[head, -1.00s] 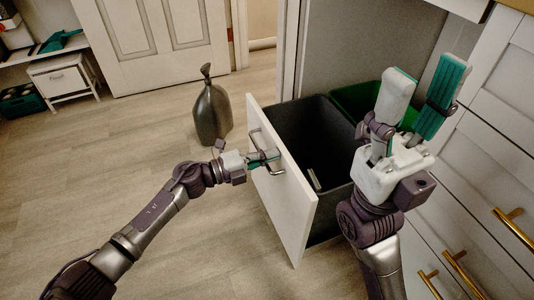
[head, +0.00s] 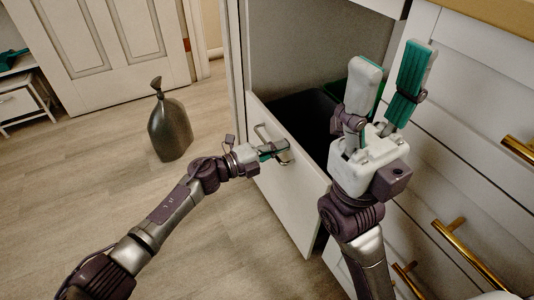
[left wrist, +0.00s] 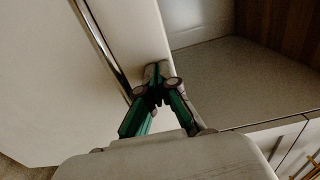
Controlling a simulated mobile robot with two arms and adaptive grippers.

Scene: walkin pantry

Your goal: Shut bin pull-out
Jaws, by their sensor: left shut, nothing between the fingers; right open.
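The bin pull-out stands partly out of its cabinet, its white front panel (head: 285,195) facing left. Its metal handle (head: 261,133) is on the upper part of that panel and also shows in the left wrist view (left wrist: 98,38). My left gripper (head: 283,150) is shut and empty at the handle and panel; exact contact is unclear. In the left wrist view its closed fingertips (left wrist: 158,72) are at the panel beside the handle. My right gripper (head: 388,68) is open and empty, raised over the pull-out.
White drawers (head: 460,160) with brass handles are close on the right. A white door (head: 115,50) and a small white stool (head: 22,102) are at the back left. The floor at left is otherwise clear.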

